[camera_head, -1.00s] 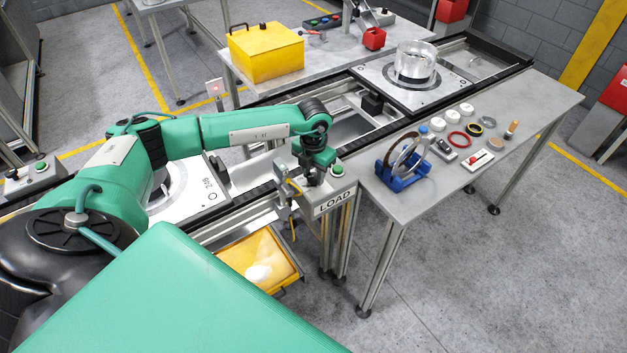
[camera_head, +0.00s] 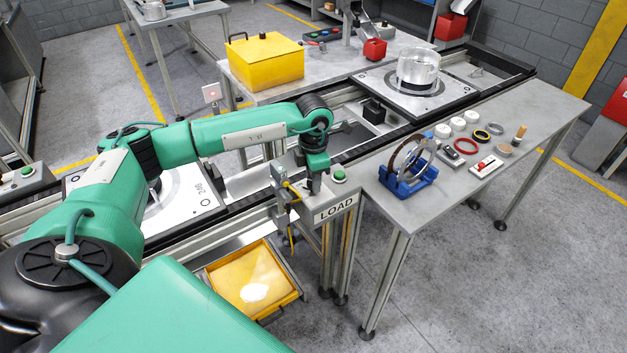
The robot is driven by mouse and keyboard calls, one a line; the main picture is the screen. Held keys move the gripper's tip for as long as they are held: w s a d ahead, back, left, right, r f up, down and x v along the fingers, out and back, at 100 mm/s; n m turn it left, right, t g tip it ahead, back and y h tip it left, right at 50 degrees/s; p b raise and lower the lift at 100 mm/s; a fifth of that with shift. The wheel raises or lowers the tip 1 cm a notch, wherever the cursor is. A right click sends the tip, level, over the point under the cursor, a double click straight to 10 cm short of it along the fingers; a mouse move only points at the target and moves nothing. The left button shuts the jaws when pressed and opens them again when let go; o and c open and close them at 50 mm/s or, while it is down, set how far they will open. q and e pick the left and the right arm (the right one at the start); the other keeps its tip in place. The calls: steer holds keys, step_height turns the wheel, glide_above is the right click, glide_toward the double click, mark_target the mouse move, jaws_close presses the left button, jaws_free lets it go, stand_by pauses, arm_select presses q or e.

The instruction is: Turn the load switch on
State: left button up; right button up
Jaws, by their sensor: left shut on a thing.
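The load control box (camera_head: 337,209), marked LOAD, stands at the front of the conveyor between the pallet at left and the side table. A green button (camera_head: 339,177) sits on its top at the right. My left gripper (camera_head: 314,187) points down onto the top of the box, just left of the green button. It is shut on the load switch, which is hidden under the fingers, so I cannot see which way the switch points. My right gripper is not in view.
A grey bracket with a yellow cable (camera_head: 284,185) stands close left of my gripper. A yellow bin (camera_head: 253,282) hangs below. The side table (camera_head: 408,212) holds a blue stand (camera_head: 408,180), rings and small parts. A yellow box (camera_head: 265,64) stands on the rear table.

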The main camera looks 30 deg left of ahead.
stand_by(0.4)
arm_select(q)
steer(key=o, duration=1)
step_height(320, 180, up, 14)
steer(key=b, duration=0.3)
